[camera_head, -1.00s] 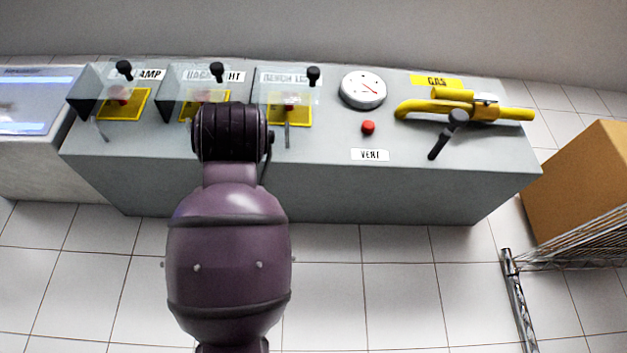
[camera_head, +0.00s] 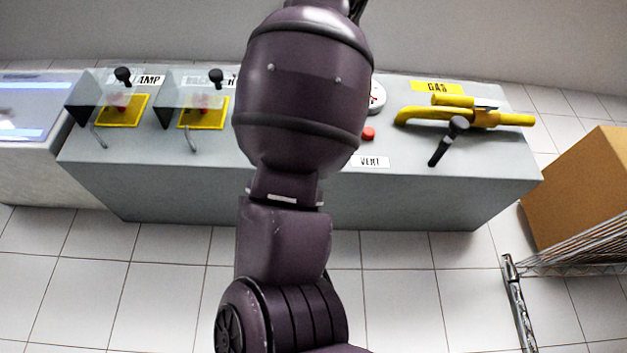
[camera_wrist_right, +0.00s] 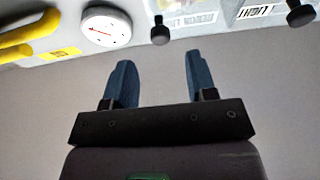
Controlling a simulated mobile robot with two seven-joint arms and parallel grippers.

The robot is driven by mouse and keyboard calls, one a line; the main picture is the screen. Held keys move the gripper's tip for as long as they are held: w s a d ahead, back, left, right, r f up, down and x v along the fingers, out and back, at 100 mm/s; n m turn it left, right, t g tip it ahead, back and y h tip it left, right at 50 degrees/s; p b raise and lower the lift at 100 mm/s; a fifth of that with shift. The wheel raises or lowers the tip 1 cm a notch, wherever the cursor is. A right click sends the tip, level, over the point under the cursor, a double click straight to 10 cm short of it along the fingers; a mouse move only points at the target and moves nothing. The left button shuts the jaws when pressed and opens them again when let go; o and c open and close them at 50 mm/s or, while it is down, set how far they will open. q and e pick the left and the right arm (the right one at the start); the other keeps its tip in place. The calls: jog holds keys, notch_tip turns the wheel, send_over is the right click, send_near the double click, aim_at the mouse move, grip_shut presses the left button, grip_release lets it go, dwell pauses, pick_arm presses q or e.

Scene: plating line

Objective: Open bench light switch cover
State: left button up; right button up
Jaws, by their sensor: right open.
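In the right wrist view, the bench light switch's clear cover (camera_wrist_right: 197,8) is at the top edge, with its black knob (camera_wrist_right: 160,33) below and left of it. My right gripper (camera_wrist_right: 160,70) is open and empty, with two blue fingers against the grey wall. The knob appears just beyond and between the fingertips, apart from them. In the head view my right arm hides the bench light cover, its switch and my right gripper. My left gripper is in neither view.
Two similar covered switches, the lamp one (camera_head: 122,110) and another (camera_head: 203,112), stand left of my arm. Right of it are a partly hidden gauge (camera_head: 377,96), a red button (camera_head: 368,133) and the yellow gas valve (camera_head: 470,115). A cardboard box (camera_head: 585,185) and wire rack (camera_head: 580,245) stand at right.

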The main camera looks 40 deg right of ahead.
jog(key=p+x, duration=0.2)
jog(key=x, duration=0.4)
jog(key=shift+w+d+r, duration=0.1)
jog(key=shift+w+d, duration=0.1)
jog(key=shift+w, duration=0.05)
grip_shut()
